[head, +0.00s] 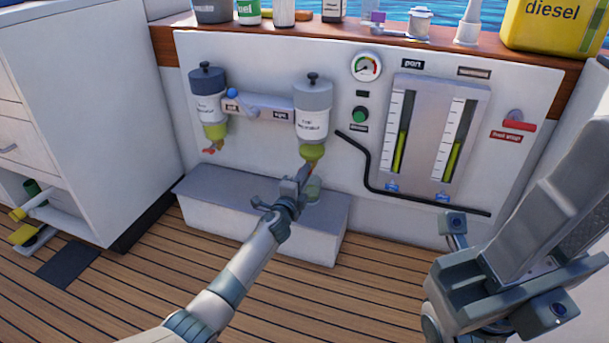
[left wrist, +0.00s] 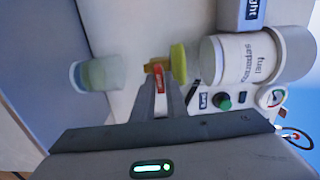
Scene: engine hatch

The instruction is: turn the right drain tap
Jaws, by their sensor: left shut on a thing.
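The right fuel separator (head: 313,112) hangs on the white panel with a yellow-green bowl at its bottom; it also shows sideways in the left wrist view (left wrist: 240,60). Its red drain tap (left wrist: 159,76) sits below the bowl. My left gripper (head: 306,172) is shut on this tap; in the left wrist view the fingertips (left wrist: 158,84) close around the red handle and hide part of it. The left separator (head: 208,100) has its own red tap (head: 212,148). My right gripper (head: 505,267) is open and empty at the lower right.
A translucent greenish cup (left wrist: 97,74) stands under the right separator, partly behind my left gripper in the head view. It rests on a grey step (head: 230,205). A black hose (head: 369,175) and sight gauges (head: 428,135) are to the right. A white cabinet (head: 90,110) stands left.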

